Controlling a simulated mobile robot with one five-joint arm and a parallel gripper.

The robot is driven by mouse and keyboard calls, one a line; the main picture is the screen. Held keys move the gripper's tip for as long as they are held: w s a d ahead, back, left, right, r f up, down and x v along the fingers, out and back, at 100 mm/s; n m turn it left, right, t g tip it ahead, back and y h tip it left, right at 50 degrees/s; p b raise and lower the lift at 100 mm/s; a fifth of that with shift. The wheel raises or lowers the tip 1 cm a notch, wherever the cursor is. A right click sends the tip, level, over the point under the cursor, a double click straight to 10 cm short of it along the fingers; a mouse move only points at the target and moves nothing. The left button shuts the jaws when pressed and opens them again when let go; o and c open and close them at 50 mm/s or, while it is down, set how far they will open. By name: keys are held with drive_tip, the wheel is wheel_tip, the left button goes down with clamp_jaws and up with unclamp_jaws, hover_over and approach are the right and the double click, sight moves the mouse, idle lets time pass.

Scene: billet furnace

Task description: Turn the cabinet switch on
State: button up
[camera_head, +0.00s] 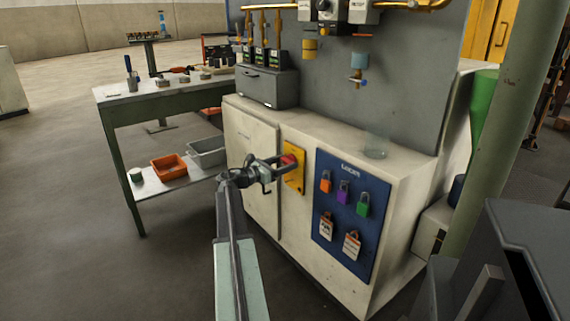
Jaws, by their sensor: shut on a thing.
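The cabinet switch is a red knob (288,160) on a yellow plate (293,179) on the front of the cream cabinet (252,148). My gripper (281,162) reaches in from the lower left, and its jaws are shut on the red knob. The jaws hide part of the knob, so I cannot tell which way it is turned.
A blue lockout board (340,243) with coloured padlocks and tags is right of the switch. A green-legged workbench (120,125) stands left, with an orange bin (169,167) and grey bin (207,151) below. The floor at left is clear.

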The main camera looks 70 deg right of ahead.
drive_tip(key=shift+a+m, duration=0.25)
drive_tip(key=shift+m, duration=0.05)
drive_tip(key=m, duration=0.8)
drive_tip(key=shift+s+m, duration=0.1)
drive_tip(key=shift+m, duration=0.2)
drive_tip(key=m, duration=0.4)
drive_tip(key=shift+a, duration=0.1)
drive_tip(key=m, duration=0.4)
drive_tip(key=shift+s+m, duration=0.1)
drive_tip(key=shift+m, duration=0.2)
drive_tip(key=o, duration=1.4)
